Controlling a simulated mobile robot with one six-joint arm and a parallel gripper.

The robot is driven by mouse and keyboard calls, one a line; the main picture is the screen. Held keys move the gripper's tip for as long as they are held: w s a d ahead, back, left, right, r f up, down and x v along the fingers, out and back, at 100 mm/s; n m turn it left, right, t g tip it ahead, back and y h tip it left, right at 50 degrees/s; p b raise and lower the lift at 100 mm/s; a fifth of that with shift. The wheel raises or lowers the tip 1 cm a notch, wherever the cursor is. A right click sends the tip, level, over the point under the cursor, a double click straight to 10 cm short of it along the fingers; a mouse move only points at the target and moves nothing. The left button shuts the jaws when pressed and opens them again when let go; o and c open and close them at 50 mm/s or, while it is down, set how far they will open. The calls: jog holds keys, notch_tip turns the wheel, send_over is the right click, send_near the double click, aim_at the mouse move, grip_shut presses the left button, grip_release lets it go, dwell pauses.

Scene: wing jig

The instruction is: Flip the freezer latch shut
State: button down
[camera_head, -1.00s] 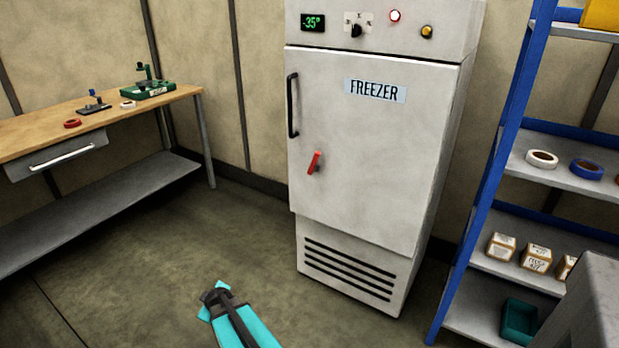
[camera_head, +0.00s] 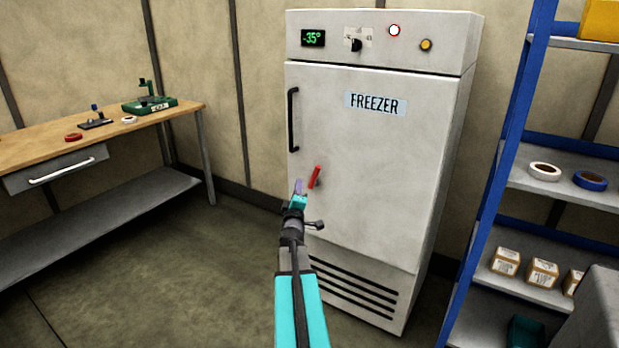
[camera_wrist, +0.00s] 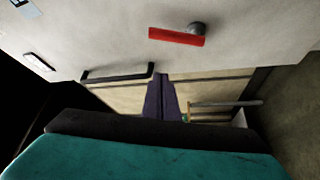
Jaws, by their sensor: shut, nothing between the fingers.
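The freezer (camera_head: 375,170) stands upright with its door closed flush. Its red latch (camera_head: 315,176) is on the lower left of the door, tilted with its top end leaning right. In the wrist view the red latch (camera_wrist: 177,37) lies across the upper middle on its grey pivot. My gripper (camera_head: 299,187) is just left of the latch in the head view, shut and empty. In the wrist view its purple fingers (camera_wrist: 161,98) are together, with a visible gap to the latch. Whether it touches the door is hard to tell.
A black door handle (camera_head: 293,120) is above the latch, on the door's left edge. A wooden workbench (camera_head: 150,117) stands at the left and a blue shelf rack (camera_head: 505,170) at the right. The floor between bench and freezer is clear.

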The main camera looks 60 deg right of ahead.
aim_at(316, 176)
dwell(0.4)
jog(key=shift+x, duration=5.1)
jog(key=shift+s+d+f, duration=0.1)
jog(key=shift+s+f, duration=0.15)
jog(key=shift+s, duration=0.4)
jog(key=shift+s+d+f, duration=0.1)
jog(key=shift+s+f, duration=0.1)
jog(key=shift+s, duration=0.4)
jog(key=shift+s+d+f, duration=0.1)
jog(key=shift+s+f, duration=0.15)
jog(key=shift+s, duration=0.4)
jog(key=shift+w+a+f, duration=0.1)
jog(key=shift+a, duration=0.05)
